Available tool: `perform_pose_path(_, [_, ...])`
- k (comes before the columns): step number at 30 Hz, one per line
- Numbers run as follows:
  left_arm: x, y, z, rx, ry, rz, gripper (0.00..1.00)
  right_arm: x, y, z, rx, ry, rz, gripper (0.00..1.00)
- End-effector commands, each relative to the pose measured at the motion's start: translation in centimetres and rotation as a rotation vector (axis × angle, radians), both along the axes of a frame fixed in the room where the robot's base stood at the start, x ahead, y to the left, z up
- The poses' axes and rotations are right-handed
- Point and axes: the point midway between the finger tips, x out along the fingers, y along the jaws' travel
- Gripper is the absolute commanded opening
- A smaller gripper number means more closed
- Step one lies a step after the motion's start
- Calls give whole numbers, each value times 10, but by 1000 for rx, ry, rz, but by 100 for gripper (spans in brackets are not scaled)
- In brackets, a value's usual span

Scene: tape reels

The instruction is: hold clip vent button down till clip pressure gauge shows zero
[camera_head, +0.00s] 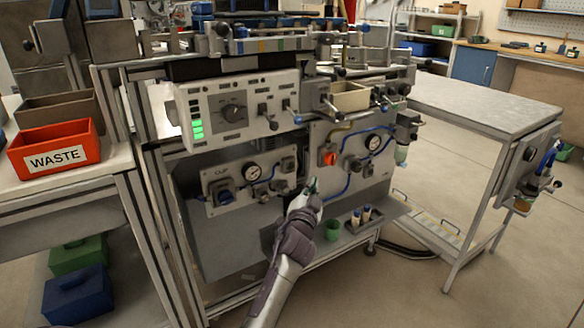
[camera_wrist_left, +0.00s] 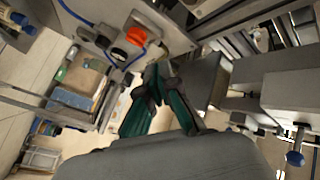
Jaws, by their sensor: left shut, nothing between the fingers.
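The clip panel (camera_head: 235,178), a pale plate marked "CLIP", is on the machine front left of centre in the head view. Its round clip pressure gauge (camera_head: 252,173) has a white face; the needle is too small to read. I cannot tell which part is the vent button. My left gripper (camera_head: 313,185) is shut and empty, right of the clip panel, before the neighbouring panel's lower left. Its teal fingers show closed in the wrist view (camera_wrist_left: 158,75). My right gripper is not in view.
The neighbouring panel has an orange-red knob (camera_head: 329,158), a second gauge (camera_head: 373,142) and blue tubing. A control box (camera_head: 230,110) with levers juts out above. A green cup (camera_head: 333,230) stands below. A red waste bin (camera_head: 55,148) is at left; a steel table (camera_head: 490,105) is at right.

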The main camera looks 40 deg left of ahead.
Motion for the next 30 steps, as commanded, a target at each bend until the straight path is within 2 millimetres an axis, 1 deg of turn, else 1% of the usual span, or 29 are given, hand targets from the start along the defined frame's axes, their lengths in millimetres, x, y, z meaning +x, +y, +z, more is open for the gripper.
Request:
perform_pose_path(1, [2, 7, 1, 3, 0, 2, 0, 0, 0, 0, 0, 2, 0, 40])
perform_pose_path(8, [15, 38, -1, 2, 1, 2, 0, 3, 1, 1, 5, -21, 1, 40])
perform_pose_path(11, [20, 50, 0, 2, 1, 2, 0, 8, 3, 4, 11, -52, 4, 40])
perform_pose_path(12, [22, 54, -1, 2, 1, 2, 0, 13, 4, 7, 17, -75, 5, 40])
perform_pose_path(15, [25, 62, -1, 1, 1, 1, 0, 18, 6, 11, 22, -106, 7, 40])
perform_pose_path(21, [29, 69, -1, 0, 1, 1, 0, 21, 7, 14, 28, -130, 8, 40])
perform_pose_path(30, [29, 70, 0, 0, 1, 1, 0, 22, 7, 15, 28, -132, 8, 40])
